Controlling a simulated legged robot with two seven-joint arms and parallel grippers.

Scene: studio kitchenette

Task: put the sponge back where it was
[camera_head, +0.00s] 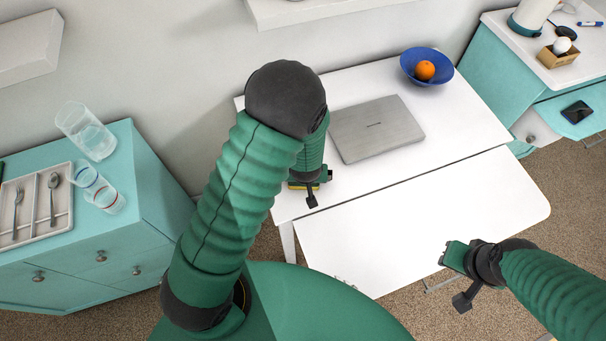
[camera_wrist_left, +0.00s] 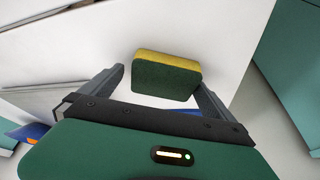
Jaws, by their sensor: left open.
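The sponge (camera_wrist_left: 166,77), yellow on one side and dark green on the other, lies on the white table in the left wrist view. It is between the two spread fingers of my left gripper (camera_wrist_left: 160,85), which is open. In the head view, only a bit of yellow of the sponge (camera_head: 297,185) shows beneath my left gripper (camera_head: 312,190), at the left part of the table (camera_head: 470,105). My left arm hides most of it there.
A closed grey laptop (camera_head: 376,128) lies right of my left gripper. A blue bowl (camera_head: 436,55) with an orange (camera_head: 425,70) stands at the back. A teal cabinet (camera_head: 150,190) with glasses (camera_head: 86,130) and a cutlery tray (camera_head: 62,222) is at left.

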